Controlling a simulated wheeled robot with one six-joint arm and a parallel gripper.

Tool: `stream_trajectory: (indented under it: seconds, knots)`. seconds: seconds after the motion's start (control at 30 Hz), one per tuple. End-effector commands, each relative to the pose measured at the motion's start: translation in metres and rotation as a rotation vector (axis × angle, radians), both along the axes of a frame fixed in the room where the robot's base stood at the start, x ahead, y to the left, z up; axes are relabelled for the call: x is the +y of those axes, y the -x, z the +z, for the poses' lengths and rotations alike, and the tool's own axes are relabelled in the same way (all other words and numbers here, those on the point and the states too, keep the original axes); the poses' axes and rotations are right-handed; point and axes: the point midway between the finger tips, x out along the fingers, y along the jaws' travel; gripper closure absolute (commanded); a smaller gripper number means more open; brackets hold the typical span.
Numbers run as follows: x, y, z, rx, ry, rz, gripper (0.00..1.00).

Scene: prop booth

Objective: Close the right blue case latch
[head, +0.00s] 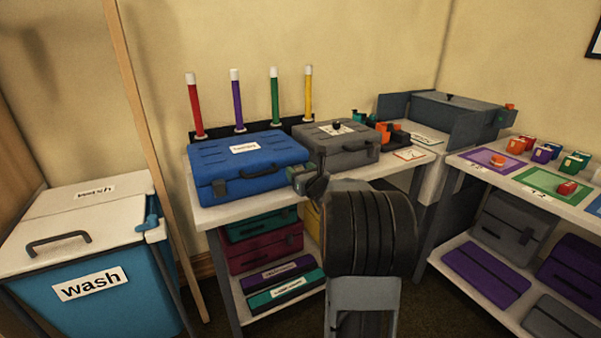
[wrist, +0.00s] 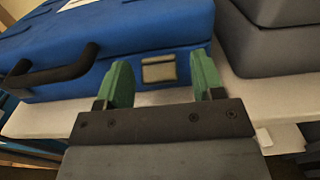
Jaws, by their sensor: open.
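The blue case (head: 245,165) lies with its lid down on the white-topped table, a white label on top. In the wrist view its front (wrist: 195,62) shows a black handle (wrist: 55,72) at left. The right latch (wrist: 158,70) is a small tan-grey plate on the front near the right corner. I cannot tell whether it is fastened. My gripper (wrist: 163,80) is open with green fingertips on either side of the latch, apart from it in the picture. In the head view my gripper (head: 308,182) is at the case's front right corner, and the right latch is hidden there.
A grey case (head: 345,150) stands close to the right of the blue case. Colored posts (head: 237,100) stand behind. Shelves below hold several cases. A wash bin (head: 95,285) is at left, and another table (head: 530,170) with colored mats is at right.

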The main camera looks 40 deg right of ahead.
Motion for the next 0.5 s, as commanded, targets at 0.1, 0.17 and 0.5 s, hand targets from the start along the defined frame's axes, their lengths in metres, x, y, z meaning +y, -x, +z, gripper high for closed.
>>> stream_trajectory:
  seconds: [0.1,0.17,0.5]
  knots:
    - [-0.0004,-0.003,-0.0001,0.0,0.0,0.0,0.38]
    - [-0.0006,-0.0034,-0.0001,0.0,0.0,0.0,0.38]
    - [-0.0005,-0.0031,0.0,0.0,0.0,0.0,0.53]
